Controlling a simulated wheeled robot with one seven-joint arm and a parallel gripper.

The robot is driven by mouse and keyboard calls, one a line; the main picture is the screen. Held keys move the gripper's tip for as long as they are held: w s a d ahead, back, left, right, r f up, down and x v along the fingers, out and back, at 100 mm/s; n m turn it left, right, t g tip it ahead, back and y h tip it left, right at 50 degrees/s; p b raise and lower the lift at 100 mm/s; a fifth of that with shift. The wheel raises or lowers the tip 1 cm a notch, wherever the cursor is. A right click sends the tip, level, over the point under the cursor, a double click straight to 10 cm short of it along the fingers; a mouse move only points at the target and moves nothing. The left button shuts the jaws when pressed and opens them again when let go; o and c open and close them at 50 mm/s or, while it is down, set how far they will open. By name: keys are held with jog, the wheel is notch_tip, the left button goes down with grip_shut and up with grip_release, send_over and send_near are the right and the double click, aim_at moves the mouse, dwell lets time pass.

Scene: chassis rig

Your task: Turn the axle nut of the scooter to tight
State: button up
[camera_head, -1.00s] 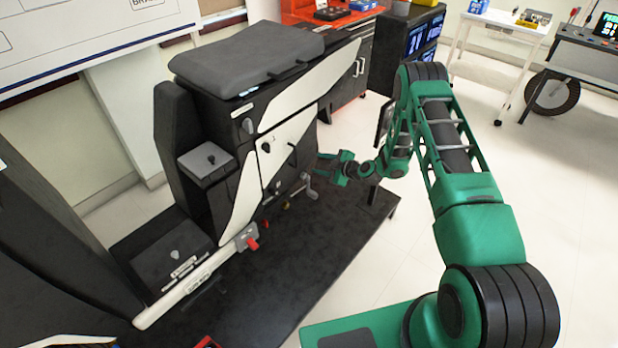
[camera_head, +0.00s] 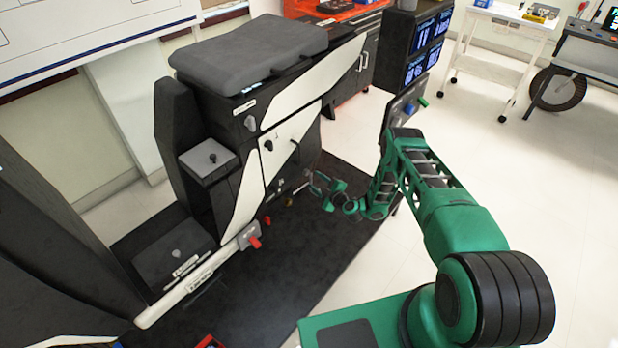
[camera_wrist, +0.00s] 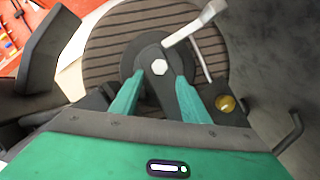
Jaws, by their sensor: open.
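The scooter (camera_head: 240,185) stands at the left in the head view, black with white panels. In the wrist view a pale hexagonal nut (camera_wrist: 160,67), which looks like the axle nut, sits in a dark round hub on a ribbed round part. My gripper (camera_head: 318,187) is low beside the scooter's rear side in the head view. In the wrist view my gripper (camera_wrist: 157,86) is open, its green fingers pointing toward the nut from either side. Nothing is held. I cannot tell whether the fingertips touch the hub. The nut is too small to make out in the head view.
A silver lever (camera_wrist: 195,25) reaches close above the nut. A brass knob (camera_wrist: 226,103) is to its right, and a dark block (camera_wrist: 50,45) to its left. The scooter stands on a dark platform (camera_head: 290,270).

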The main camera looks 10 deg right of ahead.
aim_at(308, 173)
jog(key=x, duration=0.6)
jog(key=shift+w, duration=0.25)
jog(key=shift+c, duration=0.4)
jog(key=c, duration=1)
